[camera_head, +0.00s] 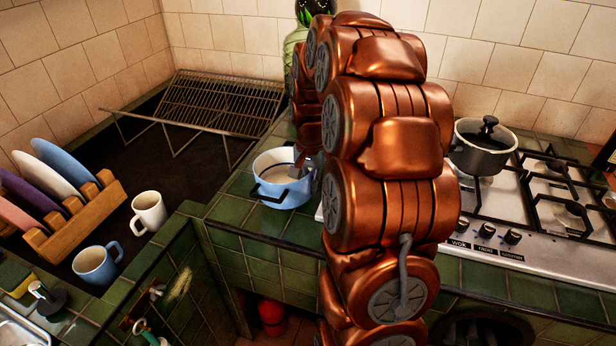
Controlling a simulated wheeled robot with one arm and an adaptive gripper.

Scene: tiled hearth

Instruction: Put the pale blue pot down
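The pale blue pot (270,189) is upright at the green tiled counter, left of the hob. Its inside looks empty, and a dark handle shows on its front left side. My copper-coloured arm stands in front of its right side and hides that part. A small grey piece of my gripper (308,165) shows at the pot's right rim. The fingers are mostly hidden behind my arm, so I cannot tell whether they grip the pot. I also cannot tell whether the pot's base touches the tiles.
A gas hob (545,225) with a dark lidded pot (480,155) is at right. A wire rack (220,105), a wooden plate rack (75,220) and two mugs (150,211) (96,265) are at left. Green tiles (240,215) left of the pot are clear.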

